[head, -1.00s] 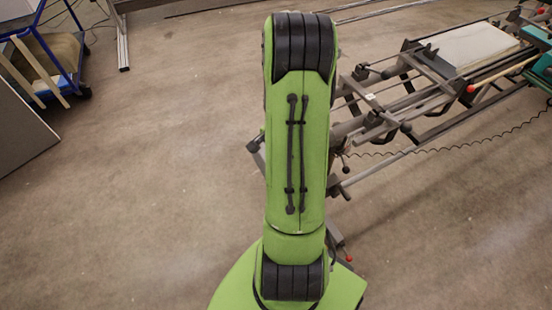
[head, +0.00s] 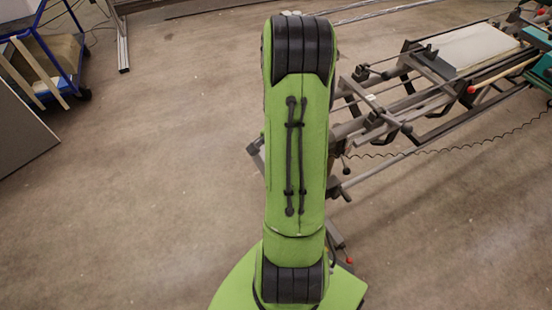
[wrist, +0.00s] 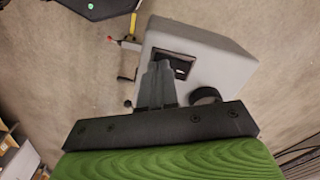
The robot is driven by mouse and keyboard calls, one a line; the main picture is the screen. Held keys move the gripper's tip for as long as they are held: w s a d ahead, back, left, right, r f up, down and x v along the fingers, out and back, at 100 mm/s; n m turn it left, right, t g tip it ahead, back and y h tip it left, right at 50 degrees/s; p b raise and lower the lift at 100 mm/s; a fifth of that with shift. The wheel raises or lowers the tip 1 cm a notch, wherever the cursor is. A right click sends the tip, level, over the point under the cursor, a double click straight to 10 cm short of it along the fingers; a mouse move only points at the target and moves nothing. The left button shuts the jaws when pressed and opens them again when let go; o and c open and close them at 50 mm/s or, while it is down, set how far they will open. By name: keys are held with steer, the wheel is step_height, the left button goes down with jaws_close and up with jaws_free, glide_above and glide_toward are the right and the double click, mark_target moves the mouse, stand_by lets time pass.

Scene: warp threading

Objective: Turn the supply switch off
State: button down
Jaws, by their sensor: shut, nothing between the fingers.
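In the wrist view a light grey box (wrist: 218,62) stands beyond my gripper. A dark rectangular switch (wrist: 182,66) in a black frame is set in its face; I take it for the supply switch. My gripper (wrist: 160,66) is shut and empty, its fingertips over the left part of the switch frame. The fingers hide part of the switch, so I cannot tell its position or whether they touch it. The head view does not show the gripper or the box; my green arm is in front.
A round black knob (wrist: 206,95) sits close to the fingers, by the box's lower edge. In the head view a long metal frame machine (head: 420,85) stands at the right, and a blue trolley (head: 60,45) at the upper left.

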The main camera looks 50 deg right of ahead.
step_height(320, 180, up, 7)
steer(key=p, duration=0.4)
steer(key=shift+f, duration=0.2)
steer(key=w+a+r+n+t+h+p, duration=0.15)
steer(key=w+a+r+n, duration=0.25)
steer(key=a+r+n, duration=0.7)
steer(key=s+a+r+n+t, duration=0.2)
steer(key=s+a+r+n, duration=0.1)
steer(key=a+r, duration=0.3)
steer(key=s+a+r+n+t+y, duration=0.1)
steer(key=s+a+r+n, duration=0.3)
steer(key=a, duration=0.5)
step_height(320, 180, up, 2)
steer(key=shift+s+a+r+t, duration=0.1)
steer(key=shift+s+a+t, duration=0.35)
steer(key=shift+s, duration=0.7)
steer(key=shift+d+y, duration=0.1)
steer(key=shift+y, duration=0.15)
